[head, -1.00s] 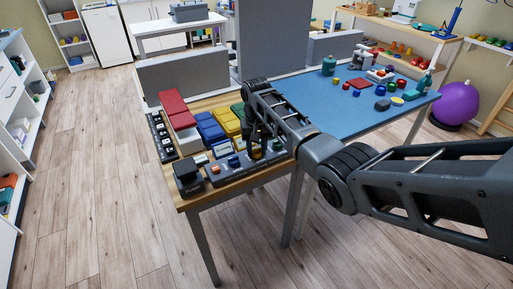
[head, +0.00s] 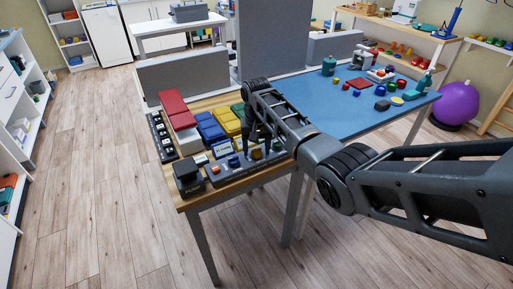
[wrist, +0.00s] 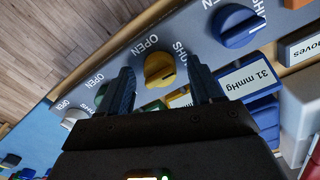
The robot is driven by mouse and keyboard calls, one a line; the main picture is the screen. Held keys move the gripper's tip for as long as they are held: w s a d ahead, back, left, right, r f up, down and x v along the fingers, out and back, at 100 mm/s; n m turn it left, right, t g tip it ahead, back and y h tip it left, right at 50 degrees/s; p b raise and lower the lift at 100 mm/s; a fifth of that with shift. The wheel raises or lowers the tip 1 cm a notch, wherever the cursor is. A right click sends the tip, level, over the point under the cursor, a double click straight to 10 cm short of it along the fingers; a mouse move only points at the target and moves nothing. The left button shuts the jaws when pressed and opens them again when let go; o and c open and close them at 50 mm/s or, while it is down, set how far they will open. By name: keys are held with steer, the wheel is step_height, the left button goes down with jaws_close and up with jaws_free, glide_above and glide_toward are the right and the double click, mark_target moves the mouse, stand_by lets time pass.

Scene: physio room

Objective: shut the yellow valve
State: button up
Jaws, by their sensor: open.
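The yellow valve (wrist: 159,70) is a round knob on a grey panel (wrist: 195,38), between an OPEN label at its upper left and a SHUT label at its right. A pale line crosses its face; I cannot tell which end is the pointer. My gripper (wrist: 161,72) is open, with one finger on each side of the knob in the wrist view. I cannot tell whether either finger touches it. In the head view the yellow valve (head: 257,155) is small, just below my gripper (head: 251,142).
A blue knob (wrist: 238,25) is beside the yellow one on the same panel, and a pale knob (wrist: 73,117) is on the other side. A label reading 31 mmHg (wrist: 248,78) is near the right finger. Coloured blocks (head: 210,127) are behind the panel on the wooden table (head: 232,186).

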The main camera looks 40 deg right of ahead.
mark_target(257, 148)
steer(key=shift+r+b, duration=0.45)
steer(key=shift+r, duration=3.45)
